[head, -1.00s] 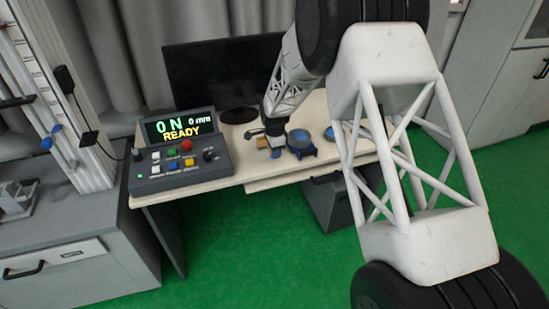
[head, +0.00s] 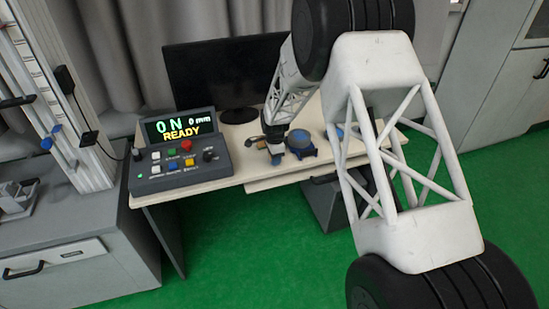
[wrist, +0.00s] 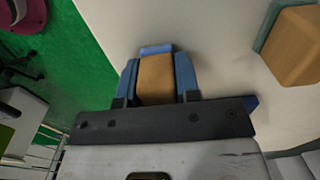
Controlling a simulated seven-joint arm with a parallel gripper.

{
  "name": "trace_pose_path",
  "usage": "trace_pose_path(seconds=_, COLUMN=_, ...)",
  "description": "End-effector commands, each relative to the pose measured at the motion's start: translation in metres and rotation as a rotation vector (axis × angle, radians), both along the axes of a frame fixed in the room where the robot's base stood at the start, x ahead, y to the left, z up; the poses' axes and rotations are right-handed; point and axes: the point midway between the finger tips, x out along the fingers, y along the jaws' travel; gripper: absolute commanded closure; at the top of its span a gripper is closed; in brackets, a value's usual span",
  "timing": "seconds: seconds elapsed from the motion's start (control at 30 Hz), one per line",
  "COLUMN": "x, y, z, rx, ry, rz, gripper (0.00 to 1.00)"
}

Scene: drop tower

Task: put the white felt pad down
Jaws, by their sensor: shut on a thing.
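My gripper (wrist: 157,82) is at the lower middle of the wrist view, with blue fingers on both sides of a tan block (wrist: 155,80). It is shut on this block. A blue strip shows at the block's far end. In the head view my gripper (head: 276,157) is small, low over the desk's front part, right of the control box. I cannot make out a white felt pad in either view. Whether the held block touches the desk cannot be told.
The pale desk (head: 222,181) carries a control box (head: 180,155) reading "0 N 0 mm READY" and a dark monitor (head: 205,75). Another tan block (wrist: 297,45) is at the wrist view's upper right. Green floor lies beyond the desk edge.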

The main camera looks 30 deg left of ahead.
Motion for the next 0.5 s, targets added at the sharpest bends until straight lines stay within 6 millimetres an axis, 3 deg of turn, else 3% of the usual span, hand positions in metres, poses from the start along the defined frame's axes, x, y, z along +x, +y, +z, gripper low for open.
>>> trace_pose_path(seconds=0.23, x=0.0000, y=0.0000, z=-0.0032, rx=0.000, ry=0.000, rz=0.000, gripper=0.95)
trace_pose_path(seconds=0.27, x=0.0001, y=0.0001, z=-0.0027, rx=0.000, ry=0.000, rz=0.000, gripper=0.65)
trace_pose_path(seconds=0.4, x=0.0000, y=0.0000, z=-0.0026, rx=0.000, ry=0.000, rz=0.000, gripper=0.44)
trace_pose_path(seconds=0.5, x=0.0000, y=0.0000, z=-0.0026, rx=0.000, ry=0.000, rz=0.000, gripper=0.44)
